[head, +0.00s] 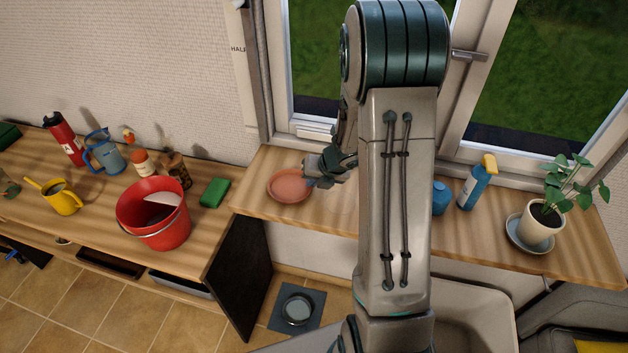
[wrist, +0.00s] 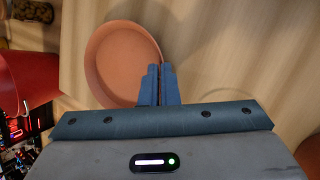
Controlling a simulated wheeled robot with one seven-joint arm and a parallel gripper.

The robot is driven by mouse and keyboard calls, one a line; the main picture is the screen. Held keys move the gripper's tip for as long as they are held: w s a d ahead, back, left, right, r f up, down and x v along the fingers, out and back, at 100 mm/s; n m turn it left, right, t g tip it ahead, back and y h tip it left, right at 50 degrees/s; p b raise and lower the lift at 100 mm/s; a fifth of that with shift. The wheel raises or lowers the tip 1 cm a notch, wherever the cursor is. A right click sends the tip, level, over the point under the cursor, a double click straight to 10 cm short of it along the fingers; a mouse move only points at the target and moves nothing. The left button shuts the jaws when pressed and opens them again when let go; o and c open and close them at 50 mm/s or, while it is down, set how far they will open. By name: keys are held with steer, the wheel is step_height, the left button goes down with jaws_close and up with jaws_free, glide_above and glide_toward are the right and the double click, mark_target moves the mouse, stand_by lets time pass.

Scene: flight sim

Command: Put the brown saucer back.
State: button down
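The brown saucer (head: 290,184), a round pinkish-brown dish, is at the left end of the wooden windowsill board. Whether it rests on the board or is just above it, I cannot tell. My gripper (head: 313,182) is at its right rim. In the wrist view the saucer (wrist: 122,62) lies at the fingertips, and my gripper's two blue fingers (wrist: 160,72) are nearly together, closed at its rim. The fingers hide part of the rim.
A red bucket (head: 154,218) and a green sponge (head: 214,192) stand on the lower bench at left. A blue spray bottle (head: 475,184) and a potted plant (head: 541,221) on a blue-grey saucer (head: 528,238) stand at right. My arm hides the board's middle.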

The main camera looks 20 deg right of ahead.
steer(key=shift+f, duration=0.25)
steer(key=c, duration=1.7)
jaws_free()
steer(key=shift+r, duration=0.1)
